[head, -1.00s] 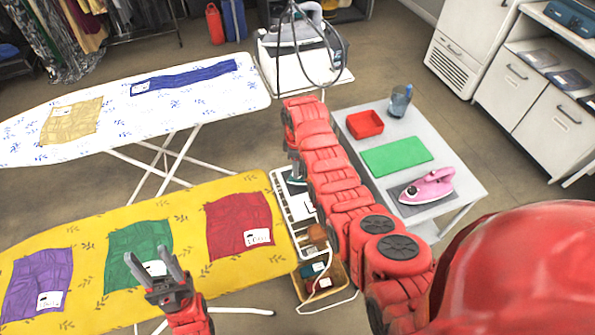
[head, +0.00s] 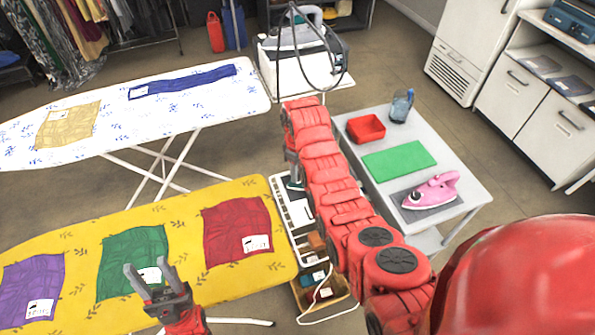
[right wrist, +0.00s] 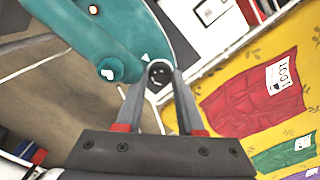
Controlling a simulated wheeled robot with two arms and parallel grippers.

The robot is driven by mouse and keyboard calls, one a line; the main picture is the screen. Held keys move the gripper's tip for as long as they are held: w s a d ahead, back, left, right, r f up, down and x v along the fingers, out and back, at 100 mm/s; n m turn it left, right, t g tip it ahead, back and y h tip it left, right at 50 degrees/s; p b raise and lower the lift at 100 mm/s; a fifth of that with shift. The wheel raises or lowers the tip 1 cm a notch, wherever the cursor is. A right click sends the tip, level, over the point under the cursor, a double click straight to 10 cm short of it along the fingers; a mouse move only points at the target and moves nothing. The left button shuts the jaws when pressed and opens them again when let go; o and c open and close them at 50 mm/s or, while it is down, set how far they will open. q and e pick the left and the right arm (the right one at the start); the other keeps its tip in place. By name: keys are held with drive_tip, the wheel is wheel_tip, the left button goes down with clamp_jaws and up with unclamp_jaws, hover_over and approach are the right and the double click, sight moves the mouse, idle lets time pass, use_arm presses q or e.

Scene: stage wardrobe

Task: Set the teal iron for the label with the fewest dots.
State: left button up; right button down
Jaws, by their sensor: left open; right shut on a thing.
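The teal iron (right wrist: 105,35) fills the upper left of the right wrist view; in the head view only a sliver (head: 295,186) shows beside my right arm. My right gripper (right wrist: 160,78) is shut on the iron's dark round dial (right wrist: 160,72), with a small white mark beside it. The dial's scale is not readable. My left gripper (head: 155,282) is open and empty above the green cloth (head: 130,255). White labels lie on the red cloth (head: 230,222), the green cloth and the purple cloth (head: 30,285); their symbols are too small to read surely.
The cloths lie on the yellow ironing board (head: 80,235). A white board (head: 200,105) behind holds tan and blue cloths. A basket (head: 325,298) stands beside the yellow board.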

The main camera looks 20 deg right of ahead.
drive_tip(key=c, duration=0.5)
unclamp_jaws()
wheel_tip(320, 180, up, 3)
drive_tip(key=shift+w+f+b, duration=0.1)
drive_tip(key=shift+b, duration=0.4)
drive_tip(key=shift+r+p, duration=6.3)
drive_tip(key=shift+r, duration=1)
